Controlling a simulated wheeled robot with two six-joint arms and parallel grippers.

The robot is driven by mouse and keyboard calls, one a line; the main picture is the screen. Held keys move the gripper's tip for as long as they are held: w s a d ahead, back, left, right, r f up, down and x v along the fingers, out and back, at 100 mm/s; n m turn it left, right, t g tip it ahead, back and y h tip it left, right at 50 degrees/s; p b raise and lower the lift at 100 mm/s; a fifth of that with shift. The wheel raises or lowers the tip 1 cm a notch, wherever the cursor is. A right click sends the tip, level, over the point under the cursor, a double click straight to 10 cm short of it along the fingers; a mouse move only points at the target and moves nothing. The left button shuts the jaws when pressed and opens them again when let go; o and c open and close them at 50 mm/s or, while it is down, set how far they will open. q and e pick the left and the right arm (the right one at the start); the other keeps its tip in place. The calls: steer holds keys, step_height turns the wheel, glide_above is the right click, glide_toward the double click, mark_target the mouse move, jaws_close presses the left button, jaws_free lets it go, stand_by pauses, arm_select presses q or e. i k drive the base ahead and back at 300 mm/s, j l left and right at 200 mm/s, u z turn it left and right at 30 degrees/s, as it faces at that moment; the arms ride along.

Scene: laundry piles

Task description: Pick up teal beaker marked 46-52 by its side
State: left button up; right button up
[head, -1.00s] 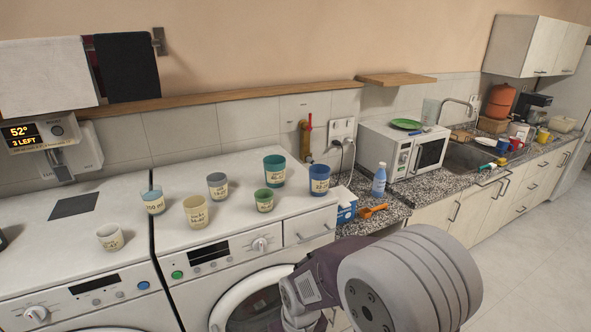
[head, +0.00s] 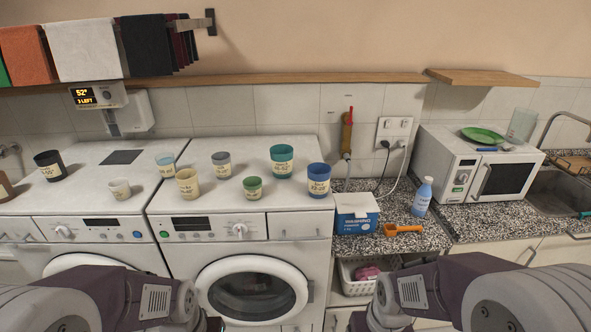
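The teal beaker (head: 282,154) stands upright on top of the right-hand washing machine, near its back right. Its pale label is small; it seems to read 46-52. A blue beaker (head: 319,174) stands to its right and a small green cup (head: 253,184) to its front left. Nothing touches the teal beaker. My two arms reach in at the bottom left and bottom right of the head view, well below and in front of the machine top. Their gripper fingers are out of the picture.
More cups stand on the machine tops: grey (head: 221,158), cream (head: 187,176), light blue (head: 166,158), white (head: 120,193) and black (head: 48,158). A detergent box (head: 357,222), orange scoop (head: 403,230) and blue bottle (head: 421,196) are on the counter. A shelf (head: 300,78) runs behind.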

mark_target(282, 155)
steer(key=i+j+u, duration=0.2)
steer(key=i+j, duration=0.15)
steer(key=j, duration=0.2)
steer(key=i+j+u, duration=0.2)
steer(key=i+j, duration=0.15)
steer(key=j, duration=0.15)
